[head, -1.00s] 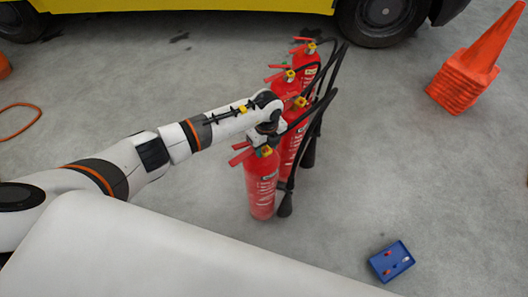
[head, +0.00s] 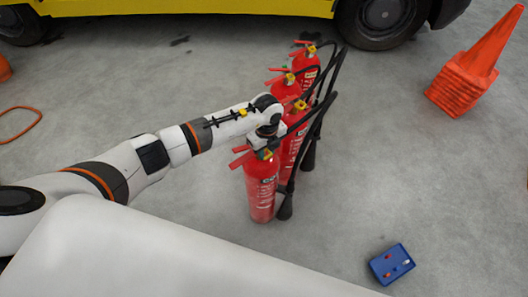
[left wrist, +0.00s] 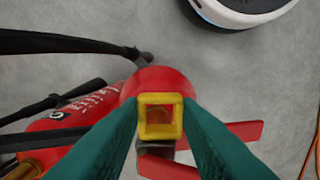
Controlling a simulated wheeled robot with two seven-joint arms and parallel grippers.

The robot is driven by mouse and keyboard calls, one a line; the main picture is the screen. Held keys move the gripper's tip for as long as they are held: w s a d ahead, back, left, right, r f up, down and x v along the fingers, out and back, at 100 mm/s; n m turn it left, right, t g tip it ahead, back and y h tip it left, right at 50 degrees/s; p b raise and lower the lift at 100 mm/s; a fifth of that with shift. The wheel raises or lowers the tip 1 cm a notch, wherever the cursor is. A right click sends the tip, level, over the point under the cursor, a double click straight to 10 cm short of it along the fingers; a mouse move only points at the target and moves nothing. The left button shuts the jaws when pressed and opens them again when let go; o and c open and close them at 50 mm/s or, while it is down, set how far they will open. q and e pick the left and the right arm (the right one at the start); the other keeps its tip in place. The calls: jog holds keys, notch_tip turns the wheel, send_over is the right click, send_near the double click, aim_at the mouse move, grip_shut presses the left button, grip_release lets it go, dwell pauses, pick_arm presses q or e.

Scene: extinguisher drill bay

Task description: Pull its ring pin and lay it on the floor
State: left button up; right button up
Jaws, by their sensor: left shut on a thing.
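The nearest red fire extinguisher (head: 262,192) stands upright at the front of a row on the grey floor. Its yellow ring pin (left wrist: 160,98) shows as a square loop in the left wrist view, at the extinguisher's head. My left gripper (left wrist: 160,132) is shut on this ring pin, one green finger on each side. In the head view my left gripper (head: 265,143) is at the extinguisher's top, its fingers mostly hidden by my wrist. The pin's shaft is hidden. The red lever (left wrist: 244,131) lies just beyond the fingers. My right gripper is not in view.
Several more extinguishers (head: 309,66) with black hoses (head: 333,78) stand close behind. A blue tray (head: 382,268) with small items lies front right. Orange cones (head: 478,68) are stacked at right, and a yellow vehicle (head: 190,5) stands behind. Floor between tray and cones is clear.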

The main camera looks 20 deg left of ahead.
pick_arm(q)
jog(key=shift+s+d, duration=0.1)
jog(key=shift+d, duration=0.05)
jog(key=s+d+p, duration=0.1)
jog(key=d, duration=0.1)
jog(key=s+d+p, duration=0.1)
jog(key=shift+s+d, duration=0.35)
jog(key=shift+d, duration=0.05)
dwell(0.6)
jog(key=shift+d, duration=0.1)
jog(key=shift+s+d+f+p, duration=0.1)
jog(key=shift+s+d+p, duration=0.45)
jog(key=shift+s+d, duration=0.5)
jog(key=shift+w, duration=0.2)
